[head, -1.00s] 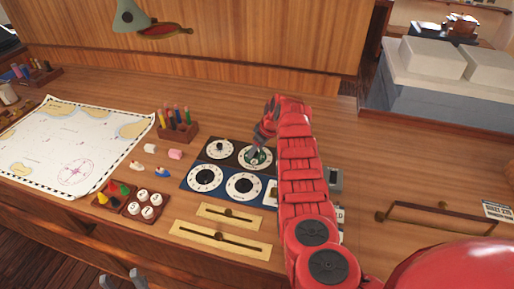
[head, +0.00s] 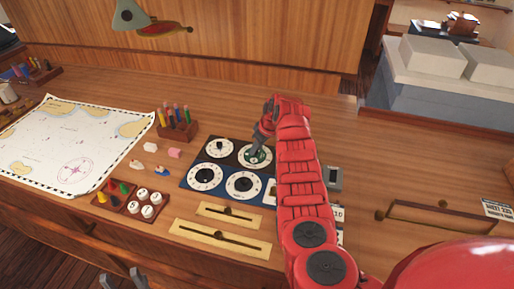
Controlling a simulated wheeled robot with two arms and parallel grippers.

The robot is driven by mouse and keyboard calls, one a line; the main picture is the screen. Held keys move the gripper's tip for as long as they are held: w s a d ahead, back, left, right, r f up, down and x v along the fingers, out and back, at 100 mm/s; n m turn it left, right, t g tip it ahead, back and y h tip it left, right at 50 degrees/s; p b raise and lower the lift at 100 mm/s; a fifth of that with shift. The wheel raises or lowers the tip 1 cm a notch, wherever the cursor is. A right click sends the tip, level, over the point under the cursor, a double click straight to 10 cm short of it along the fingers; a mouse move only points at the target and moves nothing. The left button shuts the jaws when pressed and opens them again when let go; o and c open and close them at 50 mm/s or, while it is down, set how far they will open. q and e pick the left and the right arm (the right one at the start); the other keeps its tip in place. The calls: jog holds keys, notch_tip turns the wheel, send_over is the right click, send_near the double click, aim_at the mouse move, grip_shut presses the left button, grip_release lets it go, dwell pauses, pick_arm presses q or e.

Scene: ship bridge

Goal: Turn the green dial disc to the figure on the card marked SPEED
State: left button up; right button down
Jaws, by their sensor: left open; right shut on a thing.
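The green dial disc (head: 262,158) is the upper right of the dials on the dark panel, inside a white ring of figures. My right gripper (head: 256,153) reaches down onto it from the right and is shut on it; the fingers cover part of the disc, so its exact setting cannot be read. A white card (head: 339,213) shows partly behind my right arm, and another card (head: 497,209) lies at the right edge. I cannot tell which is marked SPEED. My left gripper (head: 125,279) is open and empty at the bottom left, in front of the desk.
Three other dials sit close by: upper left (head: 218,148), lower left (head: 205,177) and lower right (head: 243,185). Brass sliders (head: 220,238) lie in front. A chart (head: 75,150), a pen block (head: 177,125) and small trays (head: 115,197) are on the left. A brass rail (head: 440,217) stands at right.

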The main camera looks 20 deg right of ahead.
jog(key=shift+a+m+t+h+b, duration=0.15)
jog(key=shift+m+t+h+b, duration=0.2)
jog(key=shift+m, duration=0.55)
jog(key=shift+f+m+h+b, duration=0.1)
jog(key=shift+m+h+b, duration=0.35)
jog(key=shift+m+b, duration=0.55)
jog(key=shift+a+r+m+h+b, duration=0.1)
jog(key=shift+m+h+b, duration=0.2)
jog(key=shift+m+b, duration=0.4)
jog(key=shift+a+r+m+h+b, duration=0.1)
jog(key=shift+m+h+b, duration=0.25)
jog(key=shift+m, duration=0.65)
jog(key=c, duration=0.7)
grip_release()
jog(key=shift+o, duration=0.2)
